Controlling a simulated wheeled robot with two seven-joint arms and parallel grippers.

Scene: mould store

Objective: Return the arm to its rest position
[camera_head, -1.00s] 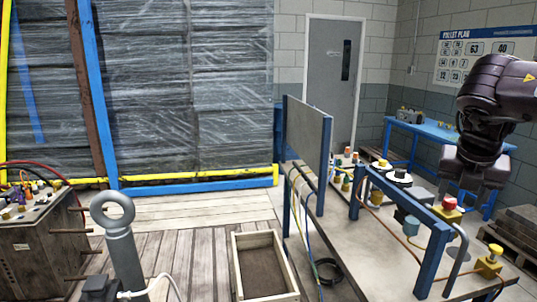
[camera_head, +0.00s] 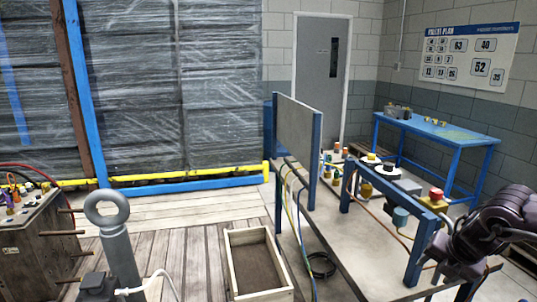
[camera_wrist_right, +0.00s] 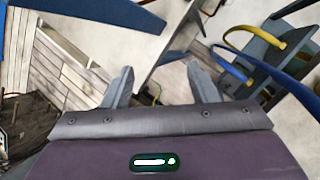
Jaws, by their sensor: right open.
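My right arm enters the head view at the lower right, and its dark gripper (camera_head: 458,266) is low beside the blue frame (camera_head: 422,250) on the bench. In the right wrist view the two grey fingers of this gripper (camera_wrist_right: 160,86) stand wide apart with nothing between them. Part of the gripper is cut off or hidden by its own arm in the head view. My left gripper does not show.
A bench (camera_head: 345,262) with an upright panel (camera_head: 297,150), cables and a red button (camera_head: 436,193) lies close to the right arm. A wooden tray (camera_head: 232,270) and a grey eye bolt (camera_head: 119,250) stand left. A blue table (camera_head: 450,135) is behind.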

